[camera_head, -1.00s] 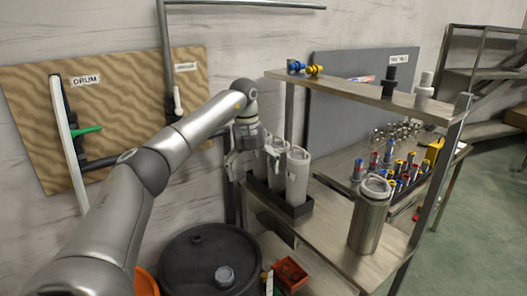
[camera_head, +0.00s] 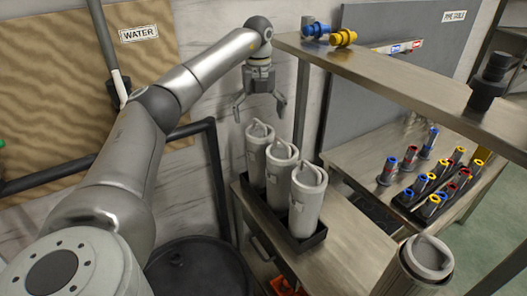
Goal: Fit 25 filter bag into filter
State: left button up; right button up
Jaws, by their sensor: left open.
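Three grey-white filter bags with loop handles stand upright in a black tray (camera_head: 312,240) on the lower shelf: a back one (camera_head: 256,160), a middle one (camera_head: 279,180) and a front one (camera_head: 306,208). My left gripper (camera_head: 260,118) is open and points down above the back bag, apparently empty and apart from it. A steel filter housing (camera_head: 405,280) stands at the lower right, cut off by the picture's bottom edge. A grey ringed piece (camera_head: 430,255) sits in its top. My right gripper is not in view.
An upper shelf (camera_head: 400,75) overhangs on the right, carrying blue and yellow fittings (camera_head: 330,34) and a black fitting (camera_head: 488,85). Several coloured cartridges (camera_head: 425,185) stand behind. A black drum (camera_head: 195,270) is below my left arm. The shelf (camera_head: 350,240) between tray and housing is bare.

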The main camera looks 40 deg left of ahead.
aim_at(260, 131)
pick_arm(q)
jog(key=s+f, duration=0.1)
jog(key=f, duration=0.2)
jog(key=shift+s+d+p, duration=0.3)
jog(key=shift+s+d, duration=0.05)
jog(key=shift+s, duration=0.05)
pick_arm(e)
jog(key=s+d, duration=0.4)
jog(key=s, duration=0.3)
pick_arm(q)
jog(key=f, duration=0.1)
jog(key=w+f+p, duration=0.1)
jog(key=f, duration=0.1)
jog(key=f+p, duration=0.1)
jog(key=f, duration=0.1)
jog(key=shift+w+a, duration=0.1)
jog(key=shift+w, duration=0.2)
jog(key=shift+f+p, duration=0.3)
jog(key=shift+f, duration=0.2)
jog(key=shift+c, duration=1.4)
jog(key=c, duration=1.2)
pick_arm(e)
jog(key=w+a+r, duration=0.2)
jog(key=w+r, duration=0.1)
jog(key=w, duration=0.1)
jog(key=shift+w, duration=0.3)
